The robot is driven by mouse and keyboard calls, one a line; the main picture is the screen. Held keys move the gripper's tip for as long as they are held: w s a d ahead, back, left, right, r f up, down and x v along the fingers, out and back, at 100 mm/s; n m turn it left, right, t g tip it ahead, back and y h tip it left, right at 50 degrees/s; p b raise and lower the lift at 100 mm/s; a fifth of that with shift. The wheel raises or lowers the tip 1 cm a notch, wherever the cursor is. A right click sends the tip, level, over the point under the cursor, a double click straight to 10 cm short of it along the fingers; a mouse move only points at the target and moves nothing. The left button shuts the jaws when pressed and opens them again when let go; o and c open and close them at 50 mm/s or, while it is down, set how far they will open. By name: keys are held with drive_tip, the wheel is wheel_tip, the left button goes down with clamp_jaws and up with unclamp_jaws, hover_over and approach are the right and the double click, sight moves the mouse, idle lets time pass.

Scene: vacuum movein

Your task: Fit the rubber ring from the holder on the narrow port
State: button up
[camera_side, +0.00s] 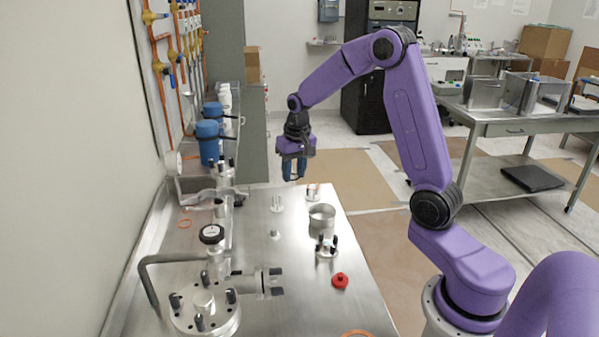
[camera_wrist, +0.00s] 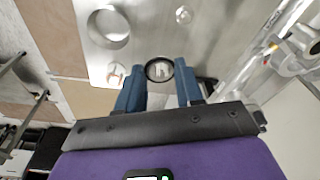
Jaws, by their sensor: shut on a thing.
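My gripper (camera_side: 293,177) hangs fingers down above the far end of the steel bench. In the wrist view its two blue fingers (camera_wrist: 160,84) are shut on a dark rubber ring (camera_wrist: 160,62), held between the tips. The ring is too small to make out in the side view. A small pale upright piece (camera_side: 277,203), possibly the holder, stands on the bench below the gripper; a pale shape shows through the ring in the wrist view. Glass and metal pipework with ports (camera_side: 262,283) stands at the left of the bench; I cannot tell which port is the narrow one.
A steel cup (camera_side: 321,217), a clamp piece with black knobs (camera_side: 327,246), a red cap (camera_side: 340,281) and a short metal stub (camera_side: 274,234) stand on the bench (camera_side: 305,305). Blue canisters (camera_side: 208,143) stand at the back left. Above the bench's middle there is free room.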

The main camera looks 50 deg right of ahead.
drive_tip(key=w+a+r, duration=0.3)
drive_tip(key=w+a, duration=0.3)
drive_tip(key=a, duration=0.3)
wheel_tip(320, 180, up, 3)
hover_over(219, 203)
drive_tip(key=shift+s+a+f, duration=0.1)
drive_tip(key=shift+s+f, duration=0.05)
drive_tip(key=shift+f, duration=1.5)
drive_tip(key=shift+s+a+f, duration=0.1)
drive_tip(key=shift+s+f, duration=0.05)
drive_tip(key=shift+f, duration=1.45)
drive_tip(key=shift+f, duration=0.4)
drive_tip(key=o, duration=1)
drive_tip(key=s+r, duration=0.1)
drive_tip(key=r, duration=0.4)
drive_tip(key=s+r, duration=0.1)
drive_tip(key=r, duration=1.1)
drive_tip(key=shift+s+r, duration=0.1)
drive_tip(key=shift+s, duration=0.3)
